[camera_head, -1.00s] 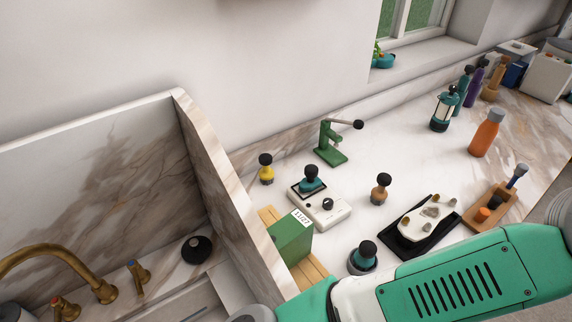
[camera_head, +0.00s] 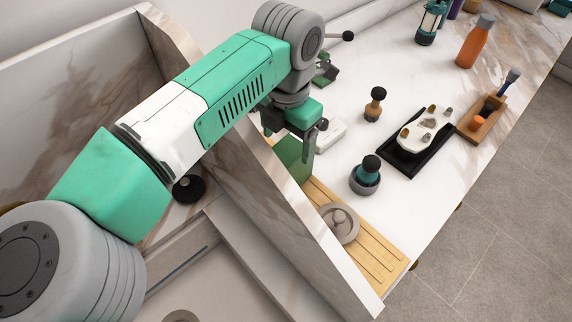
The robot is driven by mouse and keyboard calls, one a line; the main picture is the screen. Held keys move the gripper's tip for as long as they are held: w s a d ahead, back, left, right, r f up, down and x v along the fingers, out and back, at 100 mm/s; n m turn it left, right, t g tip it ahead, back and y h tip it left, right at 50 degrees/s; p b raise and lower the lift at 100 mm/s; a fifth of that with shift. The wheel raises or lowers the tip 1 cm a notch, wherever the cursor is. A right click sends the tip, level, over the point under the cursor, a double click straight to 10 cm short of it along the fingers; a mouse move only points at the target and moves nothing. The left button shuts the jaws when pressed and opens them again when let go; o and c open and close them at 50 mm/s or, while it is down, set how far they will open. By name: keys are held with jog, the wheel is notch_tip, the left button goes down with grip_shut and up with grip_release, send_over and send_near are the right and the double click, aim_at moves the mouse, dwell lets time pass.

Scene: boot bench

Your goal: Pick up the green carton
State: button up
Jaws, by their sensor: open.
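The green carton (camera_head: 290,160) stands at the back end of a slatted wooden board (camera_head: 385,262), just right of the marble partition. My gripper (camera_head: 288,146) is open over the carton, pointing down. The carton's top is largely covered by the gripper. I cannot tell whether the fingers touch the carton.
The marble partition (camera_head: 330,255) rises close on the left. A grey round dish (camera_head: 340,222) sits on the board.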

aim_at(288, 150)
notch_tip(288, 150, down, 6)
jog(key=shift+w+d+f+p, duration=0.1)
jog(key=shift+w+p, duration=0.05)
jog(key=shift+p, duration=0.4)
jog(key=c, duration=1.5)
jog(key=shift+o, duration=0.2)
notch_tip(288, 150, up, 28)
jog(key=shift+b, duration=0.4)
